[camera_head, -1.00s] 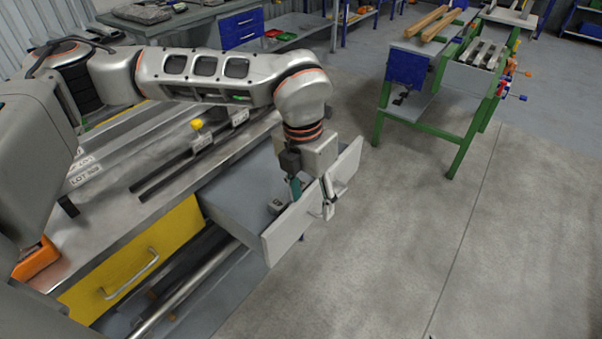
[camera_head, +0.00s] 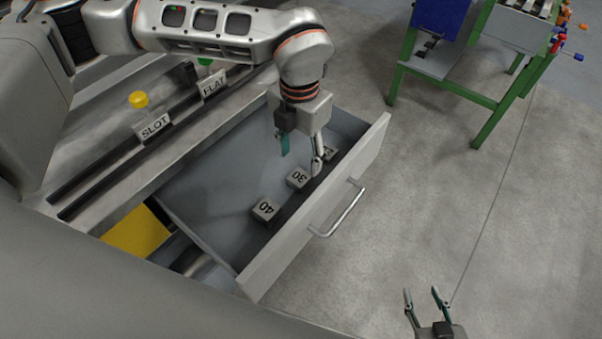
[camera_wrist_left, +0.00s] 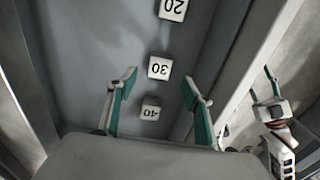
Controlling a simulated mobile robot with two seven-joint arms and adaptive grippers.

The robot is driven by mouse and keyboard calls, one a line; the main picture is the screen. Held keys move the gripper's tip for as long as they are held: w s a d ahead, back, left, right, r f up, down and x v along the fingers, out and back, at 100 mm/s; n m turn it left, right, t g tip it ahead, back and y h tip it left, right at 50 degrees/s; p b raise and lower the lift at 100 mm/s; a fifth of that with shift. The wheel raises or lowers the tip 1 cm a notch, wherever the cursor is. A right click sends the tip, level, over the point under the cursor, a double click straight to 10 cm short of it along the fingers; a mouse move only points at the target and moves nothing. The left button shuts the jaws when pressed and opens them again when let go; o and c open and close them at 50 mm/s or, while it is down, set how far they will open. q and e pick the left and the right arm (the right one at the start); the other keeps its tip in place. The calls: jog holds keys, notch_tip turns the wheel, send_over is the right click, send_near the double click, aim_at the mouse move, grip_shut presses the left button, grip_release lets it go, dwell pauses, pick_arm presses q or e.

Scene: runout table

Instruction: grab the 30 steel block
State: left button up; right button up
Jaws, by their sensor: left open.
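The 30 steel block (camera_head: 298,178) is a small grey cube with a black number, lying in the open drawer (camera_head: 215,185) between the 40 block (camera_head: 264,209) and the 20 block (camera_head: 330,153). My left gripper (camera_head: 300,160) points down over the drawer, open and empty. In the left wrist view, the 30 block (camera_wrist_left: 159,68) shows between and just beyond the fingertips (camera_wrist_left: 159,82). The 40 block (camera_wrist_left: 151,108) shows between the fingers and the 20 block (camera_wrist_left: 173,9) at the top edge. My right gripper (camera_head: 426,292) is open and empty over the floor.
The drawer front (camera_head: 320,225) with its bar handle (camera_head: 340,210) stands close beside the blocks. The table with the SLOT sign (camera_head: 154,127) and FLAT sign (camera_head: 213,84) borders the drawer at left. A green-legged stand (camera_head: 490,105) is at upper right.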

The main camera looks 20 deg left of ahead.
aim_at(299, 176)
pick_arm(q)
notch_tip(299, 176, down, 7)
jog(key=shift+s+f+b, duration=0.1)
jog(key=shift+s+b, duration=0.05)
jog(key=shift+b, duration=0.3)
grip_shut()
